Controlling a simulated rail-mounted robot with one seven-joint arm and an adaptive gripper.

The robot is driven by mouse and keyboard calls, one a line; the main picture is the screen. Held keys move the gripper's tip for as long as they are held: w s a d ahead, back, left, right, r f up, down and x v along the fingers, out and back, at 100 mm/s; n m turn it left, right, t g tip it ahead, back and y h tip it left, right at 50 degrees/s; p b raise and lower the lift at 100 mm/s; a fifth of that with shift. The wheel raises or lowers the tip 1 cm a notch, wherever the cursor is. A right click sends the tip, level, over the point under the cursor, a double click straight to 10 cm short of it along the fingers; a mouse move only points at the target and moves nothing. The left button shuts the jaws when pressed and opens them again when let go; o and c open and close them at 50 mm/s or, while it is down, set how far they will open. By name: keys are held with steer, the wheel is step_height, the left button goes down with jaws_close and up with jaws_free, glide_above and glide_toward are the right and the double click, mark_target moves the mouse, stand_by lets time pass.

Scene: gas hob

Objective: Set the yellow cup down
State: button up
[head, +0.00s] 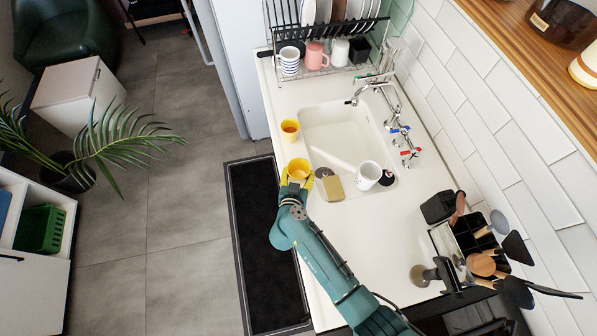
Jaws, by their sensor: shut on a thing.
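A yellow cup (299,169) is at the end of my arm, near the sink's front left corner. My gripper (294,184) is shut on it. The cup looks upright, with its opening facing up. A yellow rim or dish shows around its left side, and I cannot tell whether it is a separate thing. The fingertips are partly hidden, and I cannot tell whether the cup's base touches anything. A second yellow cup (290,130) stands on the white counter (275,98), left of the sink and farther back, apart from my gripper.
The white sink (335,125) holds a white mug (367,175) and a tan block (333,188) close to my gripper. A faucet (380,95) stands behind it. A dish rack (325,60) with mugs is at the back. A utensil holder (470,235) stands at right.

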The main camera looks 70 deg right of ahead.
mark_target(297, 181)
steer(key=o, duration=1.3)
steer(key=shift+f, duration=0.1)
steer(key=shift+f+b, duration=0.35)
steer(key=shift+b, duration=0.75)
steer(key=a+r+p, duration=0.2)
steer(key=a+r, duration=0.1)
steer(key=shift+s+a+p, duration=0.25)
steer(key=shift+s+p, duration=0.1)
steer(key=p+v, duration=0.1)
steer(key=v, duration=0.5)
steer(key=p+v, duration=0.1)
steer(key=v, duration=0.5)
steer(key=shift+s+a+f, duration=0.1)
steer(key=shift+a+f, duration=0.05)
steer(key=shift+f, duration=0.05)
